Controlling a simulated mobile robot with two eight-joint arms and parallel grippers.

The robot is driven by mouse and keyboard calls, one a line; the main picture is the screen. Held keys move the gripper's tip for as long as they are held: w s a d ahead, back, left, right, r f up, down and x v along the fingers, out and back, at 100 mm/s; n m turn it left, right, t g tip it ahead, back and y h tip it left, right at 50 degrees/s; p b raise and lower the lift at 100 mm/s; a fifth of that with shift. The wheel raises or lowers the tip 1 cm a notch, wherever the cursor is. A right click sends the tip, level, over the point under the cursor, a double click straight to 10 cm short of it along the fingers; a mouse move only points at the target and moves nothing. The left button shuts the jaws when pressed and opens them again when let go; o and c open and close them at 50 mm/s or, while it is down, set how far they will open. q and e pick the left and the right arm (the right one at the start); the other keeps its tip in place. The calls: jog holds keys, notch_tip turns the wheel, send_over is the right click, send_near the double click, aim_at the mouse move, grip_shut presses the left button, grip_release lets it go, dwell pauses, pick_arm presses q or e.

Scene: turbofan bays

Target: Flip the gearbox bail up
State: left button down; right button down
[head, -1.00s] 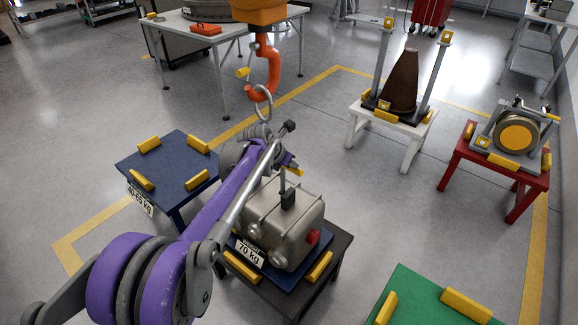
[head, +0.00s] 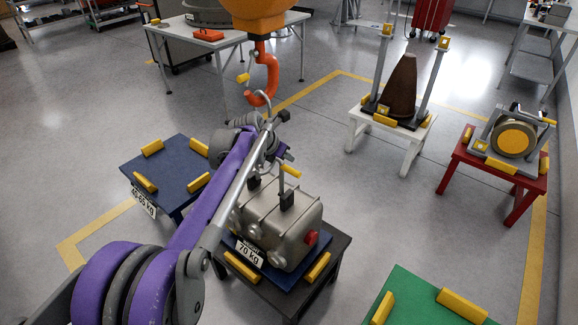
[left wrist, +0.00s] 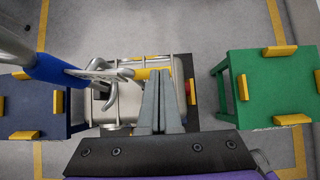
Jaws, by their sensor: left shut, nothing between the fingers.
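The grey gearbox (head: 278,225) sits on the dark stand in the middle of the head view, with a 70 kg label in front. Its bail (head: 290,171) shows as a thin grey rod with a yellow grip above the gearbox top, partly hidden by my left arm. In the left wrist view the yellow grip (left wrist: 146,73) lies across the gearbox (left wrist: 130,105), just beyond my fingertips. My left gripper (head: 284,154) is shut and empty close to the bail; it also shows in the left wrist view (left wrist: 160,75). Contact cannot be told. My right gripper is out of view.
An orange hoist hook (head: 268,78) hangs above the gearbox, close behind my left arm. A blue stand (head: 170,170) is on the left and a green stand (head: 420,300) on the right. A blue sleeve with a metal fitting (left wrist: 50,68) reaches in at the left wrist view's upper left.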

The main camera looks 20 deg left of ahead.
pick_arm(q)
notch_tip(320, 180, up, 6)
jog(key=w, duration=0.2)
jog(key=shift+f, duration=0.2)
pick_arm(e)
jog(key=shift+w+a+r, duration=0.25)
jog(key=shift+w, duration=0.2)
pick_arm(q)
jog(key=shift+w, duration=0.15)
